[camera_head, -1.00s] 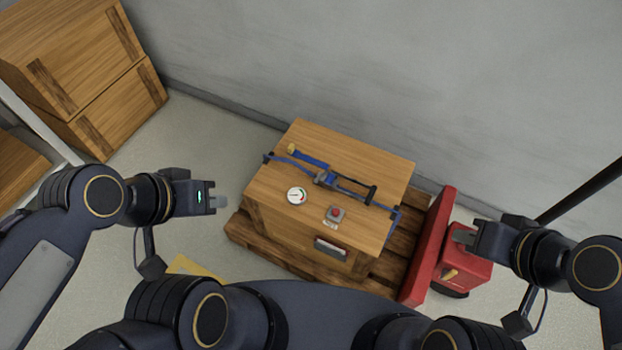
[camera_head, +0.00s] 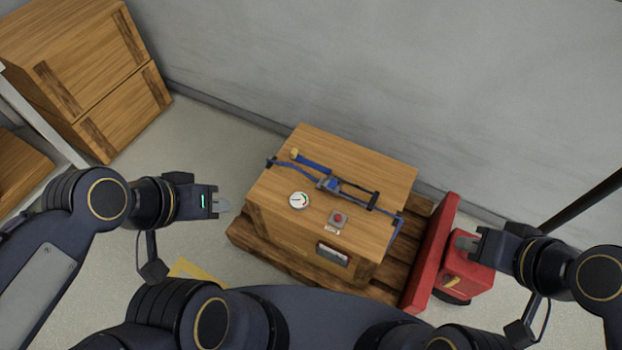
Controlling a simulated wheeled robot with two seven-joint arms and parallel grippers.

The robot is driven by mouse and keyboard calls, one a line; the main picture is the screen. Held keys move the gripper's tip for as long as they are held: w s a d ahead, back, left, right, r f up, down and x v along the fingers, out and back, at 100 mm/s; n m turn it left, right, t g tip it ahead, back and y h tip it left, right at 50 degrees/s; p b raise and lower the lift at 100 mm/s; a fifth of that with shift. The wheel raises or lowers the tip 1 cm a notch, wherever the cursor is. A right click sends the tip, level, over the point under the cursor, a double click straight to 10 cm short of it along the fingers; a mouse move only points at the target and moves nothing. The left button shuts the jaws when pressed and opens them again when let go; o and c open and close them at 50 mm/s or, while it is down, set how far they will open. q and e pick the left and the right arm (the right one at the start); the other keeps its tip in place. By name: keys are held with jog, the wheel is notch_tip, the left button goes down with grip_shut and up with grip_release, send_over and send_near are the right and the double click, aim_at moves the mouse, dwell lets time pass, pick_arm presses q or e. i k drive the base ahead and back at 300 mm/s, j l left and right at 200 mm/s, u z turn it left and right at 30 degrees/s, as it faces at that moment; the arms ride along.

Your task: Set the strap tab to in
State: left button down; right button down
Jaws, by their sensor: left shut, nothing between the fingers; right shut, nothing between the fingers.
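A wooden crate (camera_head: 350,165) stands on a wooden pallet in the middle of the view. A blue strap (camera_head: 281,162) runs across its top and hangs over both sides. A grey-blue buckle (camera_head: 328,184) sits on the strap near the middle. A blue lever with a yellow end (camera_head: 294,153) lies to its upper left. I cannot tell which part is the tab, or its setting. My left gripper (camera_head: 223,205) is shut and empty, left of the crate. My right gripper (camera_head: 464,243) is shut and empty, right of the crate, over the red machine.
A round white gauge (camera_head: 298,200) and a red button (camera_head: 338,218) are on the crate's top. A red pallet jack (camera_head: 431,262) stands at the pallet's right end. Large crates (camera_head: 85,75) stand at upper left. A grey wall (camera_head: 400,80) runs behind.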

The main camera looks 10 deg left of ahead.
aim_at(294, 154)
jog(key=j+z, duration=0.25)
jog(key=z, duration=0.15)
jog(key=i+j+z, duration=0.1)
jog(key=j+z, duration=0.15)
jog(key=z, duration=0.15)
jog(key=j+z, duration=0.25)
jog(key=z, duration=0.15)
